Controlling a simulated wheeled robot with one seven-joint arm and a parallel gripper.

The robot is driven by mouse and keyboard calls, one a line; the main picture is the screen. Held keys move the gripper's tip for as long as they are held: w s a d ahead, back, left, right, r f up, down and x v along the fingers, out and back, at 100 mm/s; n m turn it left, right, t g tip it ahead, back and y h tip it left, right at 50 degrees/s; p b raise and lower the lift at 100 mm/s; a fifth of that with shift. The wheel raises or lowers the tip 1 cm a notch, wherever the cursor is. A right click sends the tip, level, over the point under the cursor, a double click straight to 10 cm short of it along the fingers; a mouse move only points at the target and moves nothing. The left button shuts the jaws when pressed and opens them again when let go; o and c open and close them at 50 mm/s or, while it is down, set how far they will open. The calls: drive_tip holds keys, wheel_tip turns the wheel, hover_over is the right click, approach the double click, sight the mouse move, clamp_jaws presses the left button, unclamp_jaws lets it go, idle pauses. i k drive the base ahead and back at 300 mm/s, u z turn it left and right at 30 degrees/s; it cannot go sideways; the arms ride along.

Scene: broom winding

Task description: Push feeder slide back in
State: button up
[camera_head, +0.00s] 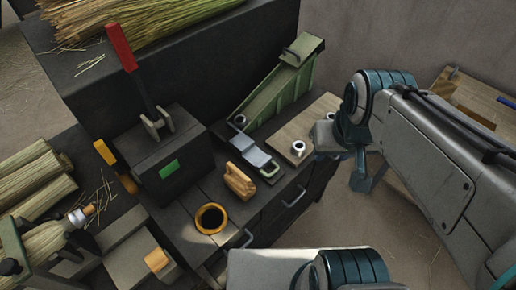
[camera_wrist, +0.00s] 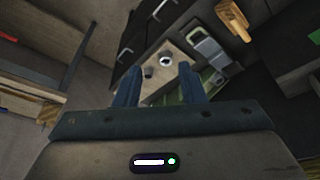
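The green sloped feeder (camera_head: 283,92) stands at the back right of the dark bench, with a dark handle at its raised upper end. In the wrist view, part of the green feeder (camera_wrist: 188,95) shows behind the right finger, partly hidden. I cannot tell how far any slide is drawn out. A grey hinged metal piece (camera_head: 250,150) sits on a black plate near the feeder's low end; it also shows in the wrist view (camera_wrist: 213,52). My gripper (camera_head: 361,172) hangs right of the bench, apart from the feeder. Its two blue fingers (camera_wrist: 161,82) are spread with nothing held between them.
A wooden board (camera_head: 309,126) with a small white cup (camera_head: 298,148) lies right of the feeder. A wooden block tool (camera_head: 239,181) and orange ring (camera_head: 211,218) are nearer. A black box with a red lever (camera_head: 122,46) stands left. Open floor lies right of the bench.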

sight(252, 155)
drive_tip(key=u, duration=0.25)
drive_tip(key=i, duration=0.25)
drive_tip(key=u, duration=0.25)
drive_tip(key=k, duration=0.5)
drive_tip(key=u, duration=1.05)
drive_tip(key=k, duration=0.85)
drive_tip(key=z, duration=1.2)
drive_tip(key=i, duration=0.5)
